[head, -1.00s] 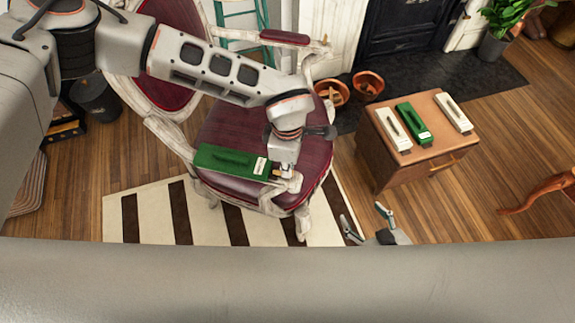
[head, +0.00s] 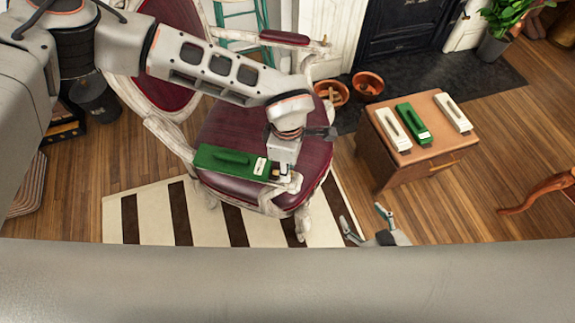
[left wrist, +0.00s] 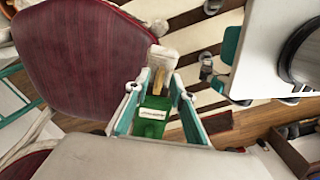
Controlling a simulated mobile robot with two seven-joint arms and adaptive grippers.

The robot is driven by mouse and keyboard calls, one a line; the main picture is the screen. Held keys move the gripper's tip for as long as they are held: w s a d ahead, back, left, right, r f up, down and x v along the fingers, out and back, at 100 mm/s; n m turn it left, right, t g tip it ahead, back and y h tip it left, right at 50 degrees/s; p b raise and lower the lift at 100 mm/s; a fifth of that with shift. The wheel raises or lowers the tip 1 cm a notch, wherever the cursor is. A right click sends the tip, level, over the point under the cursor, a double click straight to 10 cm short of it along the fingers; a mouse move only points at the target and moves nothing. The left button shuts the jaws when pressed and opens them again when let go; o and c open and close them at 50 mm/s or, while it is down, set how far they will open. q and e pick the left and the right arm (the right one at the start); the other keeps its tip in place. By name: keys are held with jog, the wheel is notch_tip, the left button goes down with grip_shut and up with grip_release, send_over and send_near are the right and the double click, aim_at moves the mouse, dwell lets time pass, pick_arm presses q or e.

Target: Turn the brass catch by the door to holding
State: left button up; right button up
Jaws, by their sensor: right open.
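I cannot make out a brass catch by the dark door (head: 400,25) at the top. A long green case (head: 225,161) with a white label is over the burgundy seat of the armchair. A small brass-coloured piece is at its right end; I cannot tell what it is. My left gripper (head: 285,174) is at that end. In the left wrist view its teal fingers (left wrist: 160,96) are either side of the green case (left wrist: 150,128); whether they press on it is unclear. My right gripper (head: 364,222) is open and empty, above the floor right of the chair.
A small wooden cabinet (head: 395,172) stands at the right, with two white cases (head: 391,131) and a green case (head: 413,122) on top. A striped rug (head: 155,215) lies under the armchair (head: 205,120).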

pick_arm(q)
notch_tip(320, 180, up, 12)
dwell(0.5)
dwell(0.4)
